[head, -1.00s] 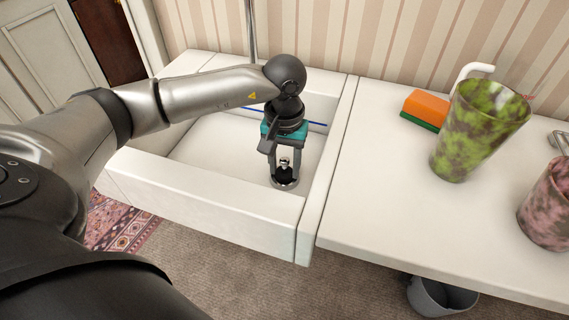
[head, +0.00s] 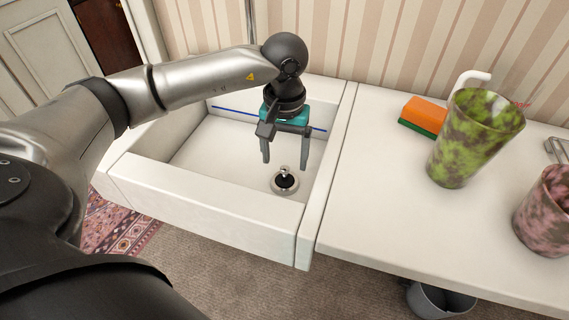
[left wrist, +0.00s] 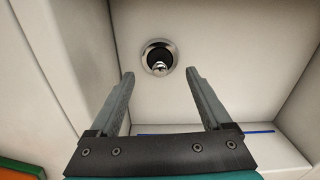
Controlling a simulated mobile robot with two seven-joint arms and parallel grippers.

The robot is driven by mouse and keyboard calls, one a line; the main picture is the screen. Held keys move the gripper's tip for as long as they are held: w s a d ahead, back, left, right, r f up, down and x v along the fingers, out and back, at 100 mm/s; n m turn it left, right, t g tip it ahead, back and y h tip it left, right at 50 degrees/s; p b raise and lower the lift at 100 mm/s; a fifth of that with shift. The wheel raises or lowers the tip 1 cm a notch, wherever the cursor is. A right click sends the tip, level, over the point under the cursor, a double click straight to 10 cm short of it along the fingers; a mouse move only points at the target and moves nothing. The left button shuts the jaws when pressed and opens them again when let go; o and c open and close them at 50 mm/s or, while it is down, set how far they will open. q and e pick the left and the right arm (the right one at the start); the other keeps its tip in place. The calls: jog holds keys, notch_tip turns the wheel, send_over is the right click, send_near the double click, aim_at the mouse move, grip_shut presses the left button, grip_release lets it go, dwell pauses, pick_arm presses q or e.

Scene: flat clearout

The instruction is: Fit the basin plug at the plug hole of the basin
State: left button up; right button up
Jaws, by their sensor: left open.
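The basin (head: 200,193) is white and rectangular, at the middle left of the head view. Its metal-rimmed plug hole (head: 296,187) is in the floor near the right wall. The basin plug (head: 284,172), dark with a small metal knob, stands at the plug hole inside the ring. In the left wrist view the plug's knob (left wrist: 159,70) shows against the dark centre of the ring (left wrist: 145,52). How deep the plug sits cannot be told. My left gripper (head: 285,164) is open and empty above the plug, its fingers apart on either side and clear of it.
A white counter (head: 390,205) adjoins the basin on the right. On it are an orange and green sponge (head: 424,116), a green mottled cup (head: 474,140) and a pink mottled cup (head: 545,212). A grey bin (head: 440,300) stands below. The basin's right wall is close to my gripper.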

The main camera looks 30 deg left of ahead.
aim_at(285, 167)
pick_arm(q)
notch_tip(285, 167, up, 10)
jog(key=p, duration=0.2)
dwell(0.5)
